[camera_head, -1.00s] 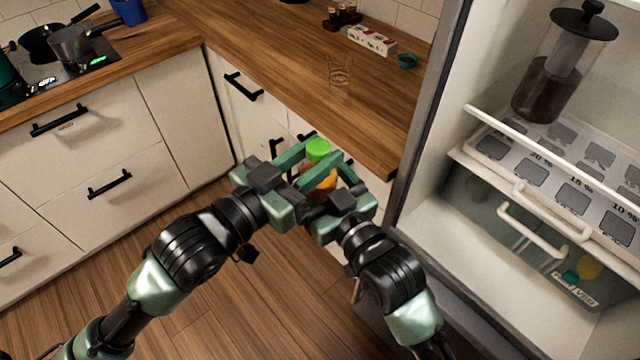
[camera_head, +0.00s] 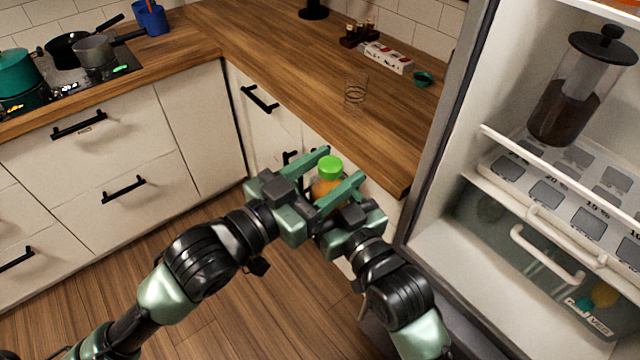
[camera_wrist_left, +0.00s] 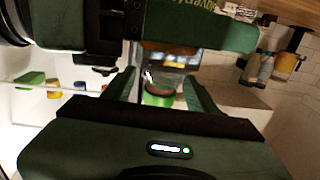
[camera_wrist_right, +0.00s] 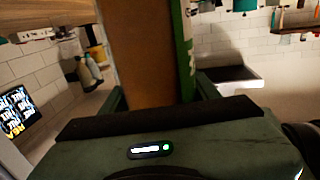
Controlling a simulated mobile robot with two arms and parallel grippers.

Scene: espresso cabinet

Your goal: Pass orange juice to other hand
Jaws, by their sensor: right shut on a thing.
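The orange juice bottle (camera_head: 329,168) has a green cap and an orange body, and is held up in front of the counter edge. In the head view, the two long fingers of my left gripper (camera_head: 344,164) reach along either side of it. The left wrist view shows the green cap (camera_wrist_left: 160,97) between spread fingers, with gaps beside them, so the left gripper is open around the bottle. My right gripper (camera_head: 341,206) is shut on the bottle, lower and to the right; its fingers are mostly hidden. The bottle (camera_wrist_right: 145,60) fills the middle of the right wrist view.
The open fridge (camera_head: 450,245) stands close on the right. Floor (camera_head: 215,290) is clear below the arms.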

